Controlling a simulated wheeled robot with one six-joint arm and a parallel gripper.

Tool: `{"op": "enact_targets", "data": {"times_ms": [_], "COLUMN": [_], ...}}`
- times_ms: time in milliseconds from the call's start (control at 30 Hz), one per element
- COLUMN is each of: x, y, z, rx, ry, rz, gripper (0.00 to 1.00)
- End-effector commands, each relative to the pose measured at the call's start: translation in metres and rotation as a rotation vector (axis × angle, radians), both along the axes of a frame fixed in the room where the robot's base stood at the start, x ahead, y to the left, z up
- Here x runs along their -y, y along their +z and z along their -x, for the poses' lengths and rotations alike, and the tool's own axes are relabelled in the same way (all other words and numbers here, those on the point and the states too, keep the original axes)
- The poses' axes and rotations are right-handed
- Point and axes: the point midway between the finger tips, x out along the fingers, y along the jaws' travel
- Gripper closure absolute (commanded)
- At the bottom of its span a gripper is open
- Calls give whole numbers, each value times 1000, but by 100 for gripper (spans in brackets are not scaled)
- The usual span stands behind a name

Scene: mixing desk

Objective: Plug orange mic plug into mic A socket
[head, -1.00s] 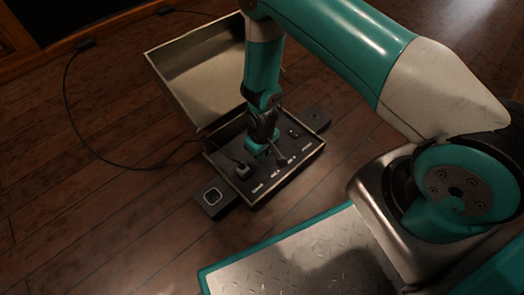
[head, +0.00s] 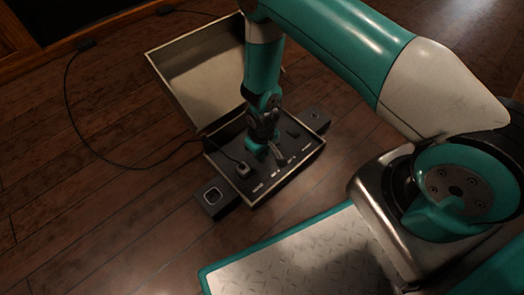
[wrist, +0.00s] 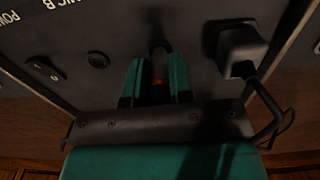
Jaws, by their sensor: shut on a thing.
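My gripper (head: 263,150) is down over the panel (head: 240,188) of the open case. The plug's dark end points at the panel, between the MIC B socket (wrist: 97,60) on the left and a black block plug (wrist: 240,48) on the right. The mic A socket is hidden behind the plug and fingers. I cannot tell whether the plug's tip is inside it.
The black block plug's cable (head: 120,167) runs left over the wooden floor. The case lid (head: 200,80) stands open behind. A dark box with a pale ring (head: 212,196) sits at the front left, another box (head: 316,119) at the right. A switch (wrist: 46,71) is near MIC B.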

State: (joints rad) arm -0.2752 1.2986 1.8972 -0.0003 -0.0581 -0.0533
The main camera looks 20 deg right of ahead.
Motion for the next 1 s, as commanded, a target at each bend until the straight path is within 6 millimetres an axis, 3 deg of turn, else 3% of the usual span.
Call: {"op": "enact_targets", "data": {"times_ms": [367, 400, 533, 833, 1000], "x": [0, 0, 0, 0, 0], "y": [-8, -9, -8, -5, 17], "z": [0, 0, 0, 0, 0], "rx": [0, 0, 0, 0, 0], "ry": [0, 0, 0, 0, 0], "rz": [0, 0, 0, 0, 0], "gripper": [100, 77, 49, 49, 49]}}
